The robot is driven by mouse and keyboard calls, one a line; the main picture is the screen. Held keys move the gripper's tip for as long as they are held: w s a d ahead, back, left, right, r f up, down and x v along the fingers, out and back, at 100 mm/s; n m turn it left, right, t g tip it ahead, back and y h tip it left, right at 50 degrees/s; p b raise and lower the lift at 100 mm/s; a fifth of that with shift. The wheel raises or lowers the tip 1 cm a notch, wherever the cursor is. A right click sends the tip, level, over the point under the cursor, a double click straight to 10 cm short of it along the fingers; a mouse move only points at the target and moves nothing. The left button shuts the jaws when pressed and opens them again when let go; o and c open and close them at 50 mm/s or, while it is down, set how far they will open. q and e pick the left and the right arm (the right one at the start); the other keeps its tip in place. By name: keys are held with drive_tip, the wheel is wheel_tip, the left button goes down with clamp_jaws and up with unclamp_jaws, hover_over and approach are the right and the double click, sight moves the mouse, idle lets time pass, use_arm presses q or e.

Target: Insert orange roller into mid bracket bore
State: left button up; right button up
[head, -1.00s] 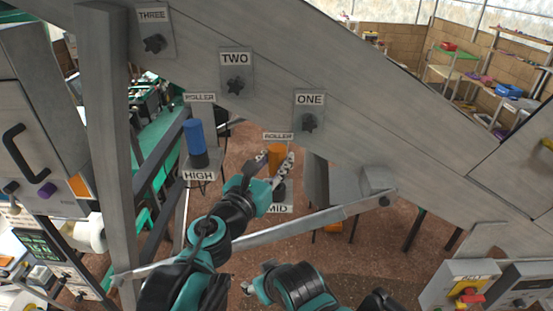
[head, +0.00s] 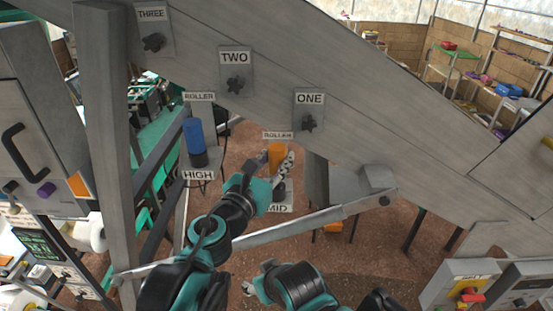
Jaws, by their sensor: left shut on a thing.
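The orange roller (head: 276,152) stands upright at the mid bracket, in the middle of the head view. My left gripper (head: 281,166) is shut on it, with a light finger along its right side. The wrist and fingers hide the roller's lower part and much of the mid bracket, whose MID label (head: 279,208) shows below. I cannot tell how the roller's lower end sits relative to the bore. My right gripper (head: 250,288) is low in the view, apart from the roller, and its finger opening is unclear.
A blue roller (head: 194,134) stands on the high bracket (head: 198,175) to the left. A slanted grey beam with knobs crosses above the work, and a grey post (head: 110,150) stands at the left. A grey bar (head: 300,222) runs below the mid bracket.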

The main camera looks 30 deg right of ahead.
use_arm(q)
drive_tip(key=shift+f+b, duration=1.65)
drive_tip(key=shift+f, duration=0.45)
drive_tip(key=o, duration=1.3)
drive_tip(key=v, duration=1.2)
drive_tip(key=shift+s, duration=0.1)
